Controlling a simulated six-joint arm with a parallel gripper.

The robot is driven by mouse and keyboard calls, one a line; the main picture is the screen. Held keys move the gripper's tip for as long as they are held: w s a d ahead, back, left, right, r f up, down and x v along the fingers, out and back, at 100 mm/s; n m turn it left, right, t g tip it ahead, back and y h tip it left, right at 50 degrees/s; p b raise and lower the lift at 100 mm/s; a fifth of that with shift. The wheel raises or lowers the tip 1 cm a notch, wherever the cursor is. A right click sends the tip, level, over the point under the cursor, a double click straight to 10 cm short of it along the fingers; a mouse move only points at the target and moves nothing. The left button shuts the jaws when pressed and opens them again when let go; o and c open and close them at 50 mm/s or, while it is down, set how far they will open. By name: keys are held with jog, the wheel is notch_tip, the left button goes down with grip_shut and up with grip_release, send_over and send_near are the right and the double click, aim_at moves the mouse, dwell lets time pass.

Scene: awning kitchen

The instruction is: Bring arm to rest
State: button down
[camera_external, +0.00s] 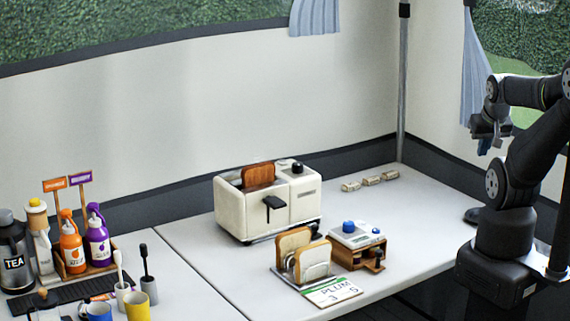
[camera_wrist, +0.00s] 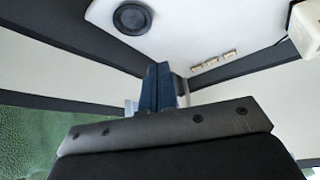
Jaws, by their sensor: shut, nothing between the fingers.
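My gripper (camera_external: 484,146) is at the upper right in the external view, raised well above the table and clear of everything on it. Its blue fingers are shut together with nothing between them, as the wrist view (camera_wrist: 158,88) also shows. My arm is folded up above its base at the right. The wrist view is tilted and shows the wall corner and part of the table behind the fingers.
A white toaster (camera_external: 262,210) holds a browned slice. A rack with bread slices (camera_external: 302,252) and a wooden box with a blue knob (camera_external: 357,242) stand in front. Small beige pieces (camera_external: 371,181) lie at the back. Bottles (camera_external: 97,240) and cups stand left. A pole (camera_external: 403,90) rises behind.

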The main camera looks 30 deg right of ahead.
jog(key=shift+s+a+f, duration=0.45)
jog(key=shift+s+a, duration=0.2)
jog(key=shift+s, duration=0.05)
jog(key=c, duration=2.2)
grip_release()
